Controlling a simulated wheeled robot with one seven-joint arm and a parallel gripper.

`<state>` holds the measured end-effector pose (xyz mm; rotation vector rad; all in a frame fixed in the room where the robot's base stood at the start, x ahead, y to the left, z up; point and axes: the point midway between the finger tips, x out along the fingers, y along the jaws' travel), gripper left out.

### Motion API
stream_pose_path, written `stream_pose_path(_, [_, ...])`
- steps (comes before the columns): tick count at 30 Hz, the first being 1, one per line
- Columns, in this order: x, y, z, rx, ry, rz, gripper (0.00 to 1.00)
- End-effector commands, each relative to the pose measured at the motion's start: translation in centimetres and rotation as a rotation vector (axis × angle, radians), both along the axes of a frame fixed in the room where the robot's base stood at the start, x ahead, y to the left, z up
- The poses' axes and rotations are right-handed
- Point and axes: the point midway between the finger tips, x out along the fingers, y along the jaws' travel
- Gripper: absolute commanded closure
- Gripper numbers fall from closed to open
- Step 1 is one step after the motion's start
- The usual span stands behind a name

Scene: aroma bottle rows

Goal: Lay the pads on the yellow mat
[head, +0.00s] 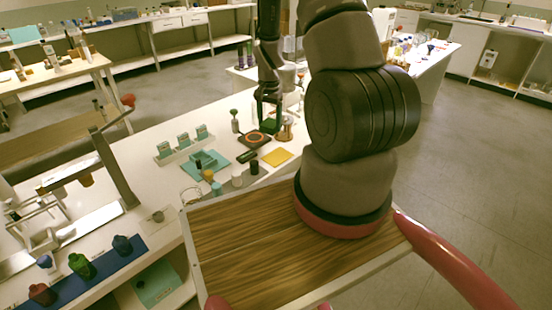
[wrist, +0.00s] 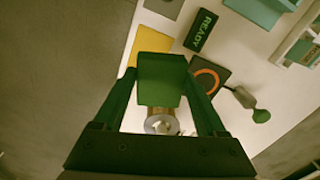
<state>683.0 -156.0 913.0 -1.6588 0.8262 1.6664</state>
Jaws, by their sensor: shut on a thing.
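My gripper (head: 267,104) is above the bench, behind the yellow mat in the head view. In the wrist view its jaws (wrist: 161,98) are shut on a dark green block (wrist: 161,78), which I cannot surely tell is a pad. The block is held in the air. The yellow mat (head: 277,157) lies flat, with nothing seen on it in the head view. It also shows in the wrist view (wrist: 126,82), partly hidden by the block and jaw. Several small teal-and-white pieces, one of them here (head: 183,141), stand in a white tray (head: 163,158).
A dark plate with an orange ring (head: 255,139) and a READY sign (wrist: 201,31) lie near the mat. A brass-coloured jar (head: 285,129) stands behind it. Small dark and white jars (head: 237,179), a teal mat (head: 214,170) and a green-topped bottle (head: 235,123) are left of it.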

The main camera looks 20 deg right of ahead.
Motion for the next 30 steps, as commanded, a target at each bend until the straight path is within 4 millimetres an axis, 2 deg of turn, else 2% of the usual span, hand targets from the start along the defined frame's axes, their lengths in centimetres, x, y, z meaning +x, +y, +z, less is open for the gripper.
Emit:
stream_pose_path(4, [-0.7, -1.3, -1.2, -0.004, 0.003, -0.183, 0.87])
stream_pose_path(9, [-1.2, -2.0, -2.6, -0.007, 0.006, -0.288, 0.87])
stream_pose_path(15, [-1.2, -2.0, -6.3, -0.008, 0.006, -0.298, 0.87])
stream_pose_path(23, [-1.1, -2.0, -8.5, -0.007, 0.003, -0.295, 0.87])
stream_pose_path(30, [-1.1, -2.0, -11.7, -0.007, 0.003, -0.294, 0.87])
